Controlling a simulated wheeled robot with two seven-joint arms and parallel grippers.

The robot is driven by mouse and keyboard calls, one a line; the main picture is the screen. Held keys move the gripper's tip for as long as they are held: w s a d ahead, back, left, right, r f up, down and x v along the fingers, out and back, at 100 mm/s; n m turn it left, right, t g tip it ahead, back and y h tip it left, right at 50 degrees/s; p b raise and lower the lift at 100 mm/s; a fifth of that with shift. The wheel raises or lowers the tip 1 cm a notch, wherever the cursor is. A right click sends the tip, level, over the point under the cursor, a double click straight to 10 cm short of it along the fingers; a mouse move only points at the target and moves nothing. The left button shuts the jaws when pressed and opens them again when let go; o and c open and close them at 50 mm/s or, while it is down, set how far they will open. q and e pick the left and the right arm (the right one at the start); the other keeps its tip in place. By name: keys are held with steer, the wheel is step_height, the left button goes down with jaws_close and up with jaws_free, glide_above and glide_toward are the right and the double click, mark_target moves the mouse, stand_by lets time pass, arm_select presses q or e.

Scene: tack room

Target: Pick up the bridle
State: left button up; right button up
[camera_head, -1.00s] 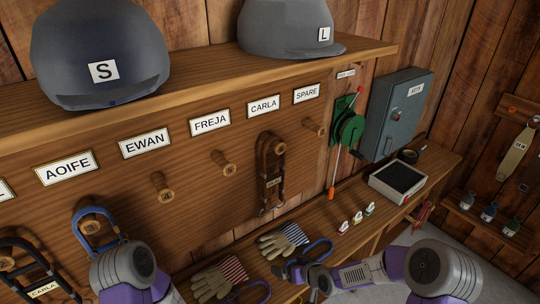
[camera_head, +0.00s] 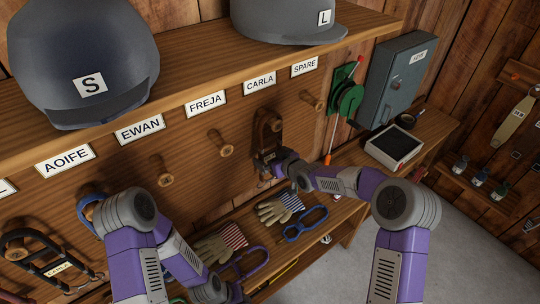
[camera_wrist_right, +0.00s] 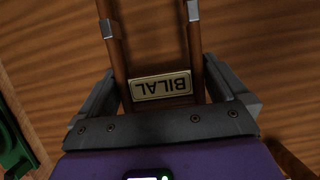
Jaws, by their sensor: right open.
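A brown bridle (camera_head: 268,131) hangs on the wall peg below the CARLA label. In the right wrist view its two brown straps with metal fittings and a plate reading BILAL (camera_wrist_right: 161,86) lie close in front of my gripper. My right gripper (camera_head: 270,160) is at the lower part of this bridle, open, with one jaw on each side of the straps. A black bridle (camera_head: 38,246) with a CARLA tag hangs at the far left. My left arm is low at the left; its fingers are not visible.
Pegs below EWAN (camera_head: 165,180), FREJA (camera_head: 227,150) and SPARE (camera_head: 312,98) are bare. Helmets (camera_head: 85,60) stand on the shelf above. Gloves (camera_head: 272,212) and a blue loop (camera_head: 305,224) lie on the bench below. A green reel (camera_head: 346,99) and grey key box (camera_head: 396,80) are at right.

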steer(key=shift+w+a+f, duration=0.1)
steer(key=shift+w+a, duration=0.05)
steer(key=shift+w, duration=0.1)
steer(key=shift+c, duration=0.3)
steer(key=c, duration=1)
steer(key=shift+c, duration=0.3)
steer(key=shift+r, duration=0.2)
